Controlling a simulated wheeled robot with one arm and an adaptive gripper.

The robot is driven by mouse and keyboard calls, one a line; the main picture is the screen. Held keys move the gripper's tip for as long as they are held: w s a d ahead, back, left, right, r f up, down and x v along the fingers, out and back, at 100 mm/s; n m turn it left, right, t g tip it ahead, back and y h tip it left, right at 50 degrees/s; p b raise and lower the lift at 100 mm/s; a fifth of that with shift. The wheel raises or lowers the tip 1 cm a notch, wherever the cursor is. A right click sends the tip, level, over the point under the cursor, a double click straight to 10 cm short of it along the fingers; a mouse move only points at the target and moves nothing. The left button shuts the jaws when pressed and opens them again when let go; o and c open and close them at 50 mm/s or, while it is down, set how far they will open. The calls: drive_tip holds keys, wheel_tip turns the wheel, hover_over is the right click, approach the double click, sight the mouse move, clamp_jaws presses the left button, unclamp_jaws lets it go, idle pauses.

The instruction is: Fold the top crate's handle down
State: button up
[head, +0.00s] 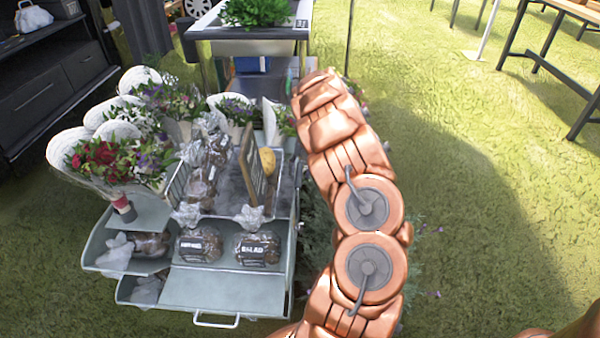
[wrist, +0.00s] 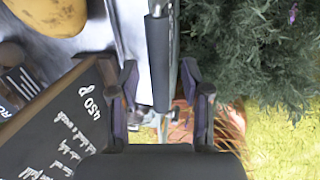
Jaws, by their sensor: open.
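The top crate (head: 285,185) is a grey metal box on the stand, holding bagged loaves and a chalkboard sign. In the wrist view, a dark cylindrical grip on a thin metal rod, which looks like the crate's handle (wrist: 160,60), runs upright through the picture. My gripper (wrist: 161,78) is open, with one dark finger on each side of this grip. I cannot tell whether either finger touches it. In the head view my copper arm hides the gripper and this handle.
A leafy bush (wrist: 250,50) is close on the right. Wrapped bouquets (head: 105,160) fill the stand's left side. Open grass (head: 490,220) lies right of my arm.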

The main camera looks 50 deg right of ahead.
drive_tip(key=shift+f, duration=0.15)
clamp_jaws()
idle(0.4)
drive_tip(key=s+d+f+t+y+b, duration=0.3)
drive_tip(key=s+f+t+y+b, duration=0.1)
drive_tip(key=t+y, duration=0.6)
drive_tip(key=shift+s+d+f+t+y+b, duration=0.25)
drive_tip(key=shift+f+t+b, duration=0.55)
drive_tip(key=shift+t, duration=0.7)
drive_tip(key=shift+w, duration=0.1)
